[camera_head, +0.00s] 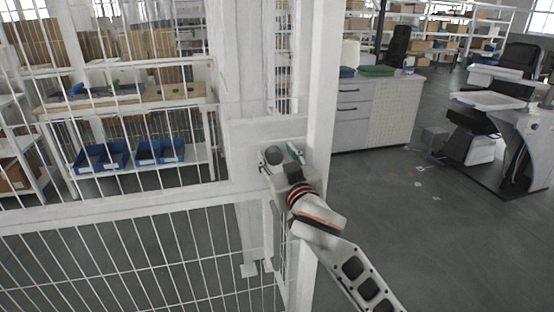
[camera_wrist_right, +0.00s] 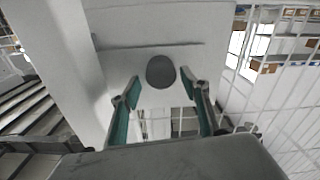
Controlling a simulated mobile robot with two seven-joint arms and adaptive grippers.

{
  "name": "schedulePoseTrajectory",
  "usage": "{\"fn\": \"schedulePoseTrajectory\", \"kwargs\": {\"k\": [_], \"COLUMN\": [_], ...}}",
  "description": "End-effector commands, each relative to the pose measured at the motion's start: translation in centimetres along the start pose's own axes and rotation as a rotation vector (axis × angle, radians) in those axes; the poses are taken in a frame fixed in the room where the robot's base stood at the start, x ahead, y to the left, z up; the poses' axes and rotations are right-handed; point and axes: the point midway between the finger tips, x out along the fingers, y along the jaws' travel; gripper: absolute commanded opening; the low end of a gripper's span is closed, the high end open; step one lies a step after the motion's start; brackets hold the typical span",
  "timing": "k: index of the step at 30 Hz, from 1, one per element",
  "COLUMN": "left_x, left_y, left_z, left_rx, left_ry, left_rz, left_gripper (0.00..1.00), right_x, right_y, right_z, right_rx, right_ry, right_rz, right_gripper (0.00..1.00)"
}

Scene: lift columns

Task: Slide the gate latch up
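The gate latch shows as a dark grey round knob (camera_head: 273,155) on the white gate frame, left of the post. In the right wrist view the knob (camera_wrist_right: 160,71) sits at the middle of a white plate, below a thin horizontal edge. My right gripper (camera_head: 282,158) is at the latch. Its two green-padded fingers (camera_wrist_right: 160,83) are spread, one on each side of the knob, with visible gaps on both sides. Whether the fingertips reach past the knob's face in depth I cannot tell. My left gripper is in neither view.
The white barred gate (camera_head: 110,207) fills the left side, and a white post (camera_head: 322,70) stands right beside the latch. Behind are a bench with blue bins (camera_head: 160,152), a cabinet (camera_head: 372,112) and a chair (camera_head: 522,60).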

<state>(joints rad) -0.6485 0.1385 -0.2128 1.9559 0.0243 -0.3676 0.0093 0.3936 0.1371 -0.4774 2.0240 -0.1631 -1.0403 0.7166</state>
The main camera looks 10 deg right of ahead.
Motion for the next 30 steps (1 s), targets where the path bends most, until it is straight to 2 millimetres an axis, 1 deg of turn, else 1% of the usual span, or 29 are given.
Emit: {"fn": "schedulePoseTrajectory", "kwargs": {"k": [1,9,13,17,24,27,30], "left_x": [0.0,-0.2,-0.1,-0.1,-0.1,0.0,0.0], "left_y": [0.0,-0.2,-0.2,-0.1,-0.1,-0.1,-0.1], "left_z": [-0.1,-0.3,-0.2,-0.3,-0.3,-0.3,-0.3], "left_rx": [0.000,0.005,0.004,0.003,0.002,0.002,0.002], "left_ry": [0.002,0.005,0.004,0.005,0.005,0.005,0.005], "left_rz": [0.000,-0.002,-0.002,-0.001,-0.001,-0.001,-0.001], "left_gripper": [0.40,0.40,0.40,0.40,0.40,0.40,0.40], "right_x": [0.0,-0.1,-0.9,-3.0,-8.0,-9.6,-10.9], "right_y": [-0.1,-0.2,-0.3,-0.3,-0.3,-0.2,-0.2], "right_z": [0.3,0.7,0.8,0.8,0.7,0.6,0.5], "right_rx": [-0.001,-0.002,-0.001,0.001,0.002,0.001,0.000], "right_ry": [-0.006,-0.013,-0.014,-0.015,-0.014,-0.013,-0.012], "right_rz": [-0.002,-0.004,-0.005,-0.005,-0.005,-0.004,-0.004], "right_gripper": [0.47,0.47,0.47,0.47,0.47,0.47,0.47]}}
